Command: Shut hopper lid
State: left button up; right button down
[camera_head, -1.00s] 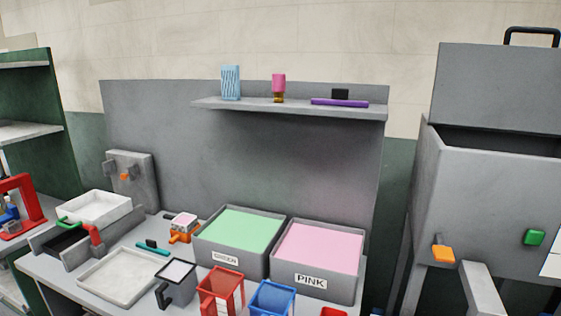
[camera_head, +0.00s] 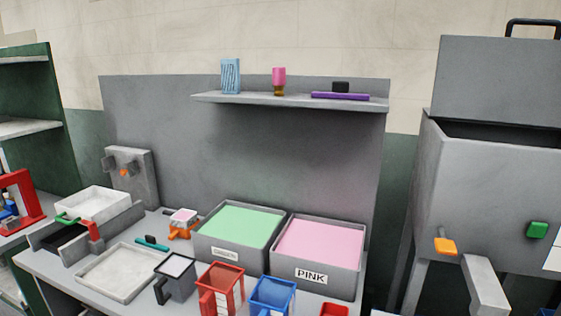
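The hopper (camera_head: 470,190) is a large grey bin on legs at the right of the head view. Its grey lid (camera_head: 500,82) stands raised and upright at the back, with a black handle (camera_head: 535,24) on its top edge. The dark opening of the hopper shows below the lid. The hopper's right side is cut off by the frame edge. Neither of my grippers is in view.
A workbench holds a bin of green foam (camera_head: 238,228), a bin of pink foam (camera_head: 318,248), red (camera_head: 222,287) and blue (camera_head: 272,296) cups and trays. An orange lever (camera_head: 445,246) and green button (camera_head: 537,230) are on the hopper's front. A shelf (camera_head: 290,100) hangs behind.

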aim_at(506, 79)
jog(key=k+l+z, duration=0.15)
jog(key=l+z, duration=0.2)
jog(key=l, duration=0.45)
jog(key=l+z, duration=0.3)
jog(key=l, duration=0.45)
jog(key=k, duration=0.05)
